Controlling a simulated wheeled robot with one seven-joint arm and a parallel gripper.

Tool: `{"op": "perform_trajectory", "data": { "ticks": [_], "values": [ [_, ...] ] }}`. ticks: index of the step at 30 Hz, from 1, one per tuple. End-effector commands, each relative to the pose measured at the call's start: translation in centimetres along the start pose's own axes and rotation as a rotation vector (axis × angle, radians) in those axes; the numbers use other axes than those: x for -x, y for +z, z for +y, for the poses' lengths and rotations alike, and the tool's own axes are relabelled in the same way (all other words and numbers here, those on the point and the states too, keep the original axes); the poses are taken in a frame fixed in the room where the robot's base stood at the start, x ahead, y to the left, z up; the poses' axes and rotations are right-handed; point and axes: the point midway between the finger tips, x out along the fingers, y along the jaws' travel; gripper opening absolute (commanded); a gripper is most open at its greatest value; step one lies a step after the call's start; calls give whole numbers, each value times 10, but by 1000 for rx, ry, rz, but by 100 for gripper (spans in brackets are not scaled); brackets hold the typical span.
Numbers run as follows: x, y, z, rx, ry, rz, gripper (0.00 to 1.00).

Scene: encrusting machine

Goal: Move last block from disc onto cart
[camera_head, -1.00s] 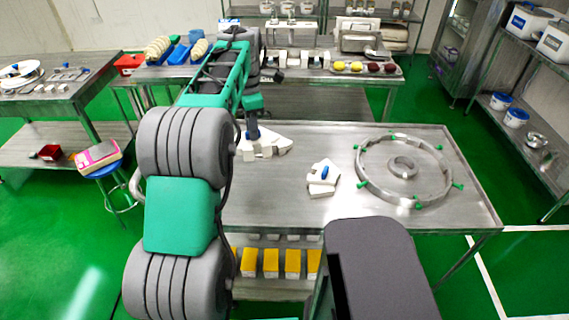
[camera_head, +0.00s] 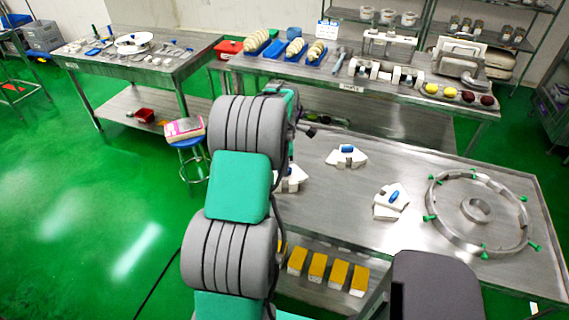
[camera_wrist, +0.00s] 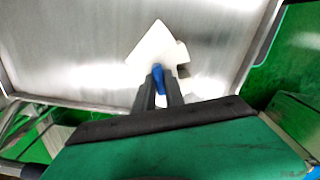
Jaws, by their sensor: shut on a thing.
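In the wrist view my gripper (camera_wrist: 160,88) is shut on the blue knob of a white block (camera_wrist: 152,45), over bare metal near an edge of the steel surface. I cannot tell whether the block touches the metal. In the head view my arm hides my gripper; part of a white block (camera_head: 293,179) shows beside the arm. Two other white groups with blue knobs lie on the steel cart top (camera_head: 335,195): one at the back (camera_head: 345,160), one nearer the middle (camera_head: 390,203). A metal ring with green knobs (camera_head: 432,215) lies at the right.
A back table (camera_head: 330,82) holds rollers, fruit and trays. A left table (camera_head: 105,58) holds plates and small tools. A blue stool (camera_head: 190,141) with a bag stands between. Yellow boxes (camera_head: 317,268) sit on the cart's lower shelf. Green floor at left is open.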

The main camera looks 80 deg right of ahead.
Motion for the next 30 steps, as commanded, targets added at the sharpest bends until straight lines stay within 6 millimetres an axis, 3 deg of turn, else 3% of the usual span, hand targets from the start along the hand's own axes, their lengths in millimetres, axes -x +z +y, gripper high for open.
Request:
{"op": "perform_trajectory", "data": {
  "ticks": [8, 9, 17, 24, 30],
  "values": [
    [-3, 0, 1, 0, 2, 0, 0],
    [-4, 0, 0, 1, 1, 0, 15],
    [-3, 0, 0, 1, 1, 0, 36],
    [-2, 0, 0, 1, 1, 0, 36],
    [23, 0, 2, 1, 7, -1, 36]
  ]
}}
